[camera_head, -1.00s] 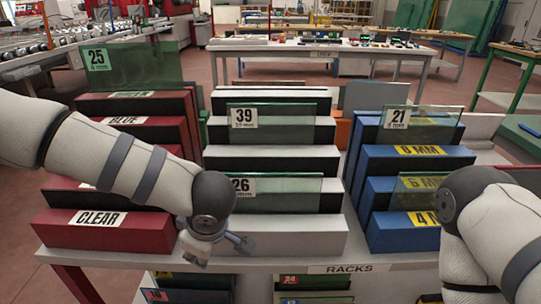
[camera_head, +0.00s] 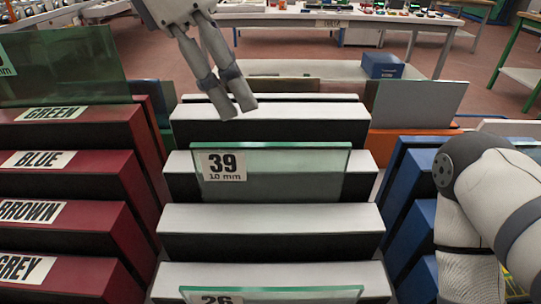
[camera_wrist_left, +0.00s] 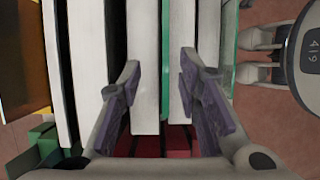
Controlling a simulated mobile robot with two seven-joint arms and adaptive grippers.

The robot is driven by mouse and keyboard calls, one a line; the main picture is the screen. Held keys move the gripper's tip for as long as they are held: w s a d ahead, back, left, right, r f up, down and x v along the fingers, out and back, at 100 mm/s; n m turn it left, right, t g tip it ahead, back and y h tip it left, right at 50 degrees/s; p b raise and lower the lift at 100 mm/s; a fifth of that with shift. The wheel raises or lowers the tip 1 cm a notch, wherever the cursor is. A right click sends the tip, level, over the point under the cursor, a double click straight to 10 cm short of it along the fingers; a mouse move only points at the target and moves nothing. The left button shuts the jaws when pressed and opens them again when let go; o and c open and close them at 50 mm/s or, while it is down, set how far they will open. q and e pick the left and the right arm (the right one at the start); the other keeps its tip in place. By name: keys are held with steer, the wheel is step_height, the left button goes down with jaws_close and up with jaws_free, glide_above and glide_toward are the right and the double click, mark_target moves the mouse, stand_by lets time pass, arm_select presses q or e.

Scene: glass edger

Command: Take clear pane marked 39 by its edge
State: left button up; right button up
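The clear pane marked 39 (camera_head: 290,172) stands upright in the white middle rack (camera_head: 275,218), with its label at the upper left of its face. My left gripper (camera_head: 236,108) is open and empty, pointing down above the rack, behind and above this pane. In the left wrist view the left gripper (camera_wrist_left: 158,85) has its fingers apart over the white rack steps.
A pane marked 26 (camera_head: 270,296) stands in front, lower in the same rack. The red rack (camera_head: 70,190) with a green pane (camera_head: 65,65) is at the left. The blue rack (camera_head: 402,190) is at the right, partly behind my right arm. A worktable stands beyond.

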mark_target(265, 144)
arm_select(q)
steer(key=x, duration=0.7)
steer(key=s+x, duration=0.1)
steer(key=x, duration=0.3)
steer(key=shift+d+f, duration=0.15)
steer(key=shift+d, duration=0.05)
steer(key=shift+w, duration=0.1)
jaws_close()
